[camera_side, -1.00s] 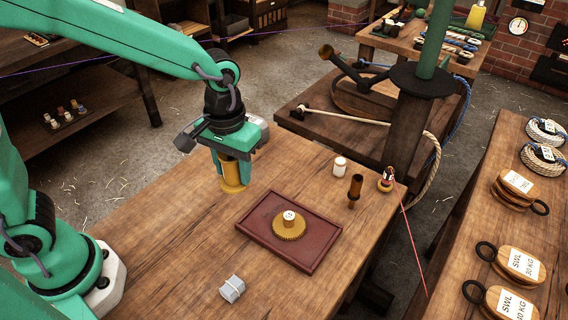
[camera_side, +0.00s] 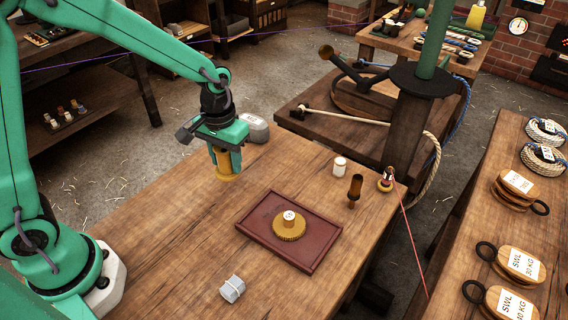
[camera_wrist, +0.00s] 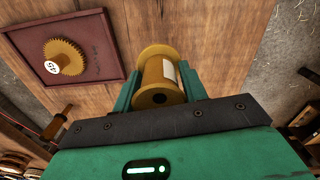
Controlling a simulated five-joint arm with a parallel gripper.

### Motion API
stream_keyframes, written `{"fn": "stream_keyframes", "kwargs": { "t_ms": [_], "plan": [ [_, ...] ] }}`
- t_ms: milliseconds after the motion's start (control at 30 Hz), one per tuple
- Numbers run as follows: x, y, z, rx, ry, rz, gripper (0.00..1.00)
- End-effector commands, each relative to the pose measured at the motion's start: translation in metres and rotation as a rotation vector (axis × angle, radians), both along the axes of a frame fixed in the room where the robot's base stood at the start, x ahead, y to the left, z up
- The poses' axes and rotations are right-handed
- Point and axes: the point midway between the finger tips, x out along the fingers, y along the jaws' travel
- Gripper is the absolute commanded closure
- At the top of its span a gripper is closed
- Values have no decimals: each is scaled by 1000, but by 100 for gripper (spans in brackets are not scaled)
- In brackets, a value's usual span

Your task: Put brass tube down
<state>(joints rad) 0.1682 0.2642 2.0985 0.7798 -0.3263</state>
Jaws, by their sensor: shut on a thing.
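The brass tube (camera_side: 228,176) is a yellow, spool-like piece with a wide flange at each end. In the wrist view the tube (camera_wrist: 158,72) shows a white label on its side and a dark hole in its near end. My gripper (camera_side: 226,158) is shut on it, with one green finger on each side of its body in the wrist view. It hangs upright over the back left part of the wooden table (camera_side: 160,235). Whether its lower flange touches the table is hard to tell. My fingers hide much of its body in the side view.
A dark red tray (camera_side: 262,238) holding a brass gear (camera_side: 289,228) lies to the right. A grey lump (camera_side: 256,129) sits behind my gripper. A white jar (camera_side: 340,165), a brown peg (camera_side: 355,190) and a grey block (camera_side: 232,289) stand apart. The table left of the tray is clear.

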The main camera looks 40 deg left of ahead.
Motion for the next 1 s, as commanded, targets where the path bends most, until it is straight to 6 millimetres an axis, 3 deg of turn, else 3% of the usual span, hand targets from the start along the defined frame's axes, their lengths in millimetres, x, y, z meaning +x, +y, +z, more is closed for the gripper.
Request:
{"fn": "stream_keyframes", "kwargs": {
  "t_ms": [300,567,1000],
  "plan": [
    [18,23,-17,0,-1,1,87],
    [17,24,-22,0,1,-1,87],
    [18,23,-58,0,0,0,87]
  ]
}}
